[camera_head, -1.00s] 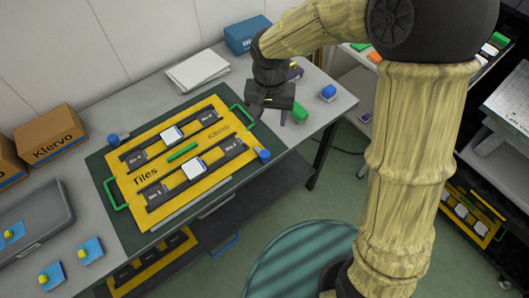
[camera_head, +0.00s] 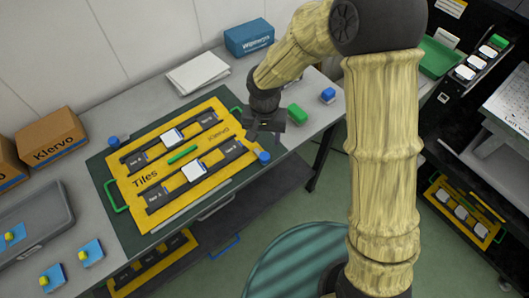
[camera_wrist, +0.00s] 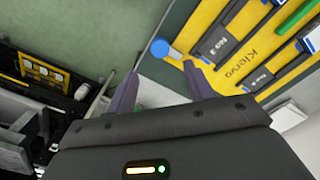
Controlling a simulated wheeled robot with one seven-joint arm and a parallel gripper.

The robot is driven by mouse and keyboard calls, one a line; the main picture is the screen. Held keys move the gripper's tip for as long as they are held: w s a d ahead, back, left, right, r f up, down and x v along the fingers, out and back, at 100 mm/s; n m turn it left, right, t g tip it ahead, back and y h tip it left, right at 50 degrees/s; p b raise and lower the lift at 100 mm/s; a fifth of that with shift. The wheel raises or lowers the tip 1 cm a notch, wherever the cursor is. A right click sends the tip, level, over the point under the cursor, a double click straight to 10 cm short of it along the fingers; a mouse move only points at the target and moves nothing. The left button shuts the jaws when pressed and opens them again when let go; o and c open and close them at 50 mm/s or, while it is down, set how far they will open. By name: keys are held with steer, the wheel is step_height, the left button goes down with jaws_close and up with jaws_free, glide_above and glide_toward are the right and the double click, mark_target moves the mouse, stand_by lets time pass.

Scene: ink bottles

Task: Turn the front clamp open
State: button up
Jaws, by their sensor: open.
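The yellow Tiles board (camera_head: 222,110) lies on a dark green mat on the table. The front clamp is a round blue knob (camera_head: 264,157) at the board's front right corner; it also shows in the wrist view (camera_wrist: 160,48), just beyond my fingertips. A second blue clamp (camera_head: 113,141) stands at the back left corner. My gripper (camera_head: 266,136) is open and empty, above the board's right end and a little behind the front clamp in the head view. In the wrist view my two fingers (camera_wrist: 161,72) are spread apart, with the clamp ahead between their lines. Whether the clamp is turned open or shut I cannot tell.
White papers (camera_head: 198,72) and a blue box (camera_head: 249,38) are at the back. Green handles (camera_head: 116,195) stick out from the board's ends. The table's front edge is close to the front clamp.

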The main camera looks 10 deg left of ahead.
mark_target(264, 155)
step_height(264, 155, down, 10)
steer(key=shift+r+p, duration=0.2)
steer(key=shift+p, duration=0.1)
steer(key=c, duration=1)
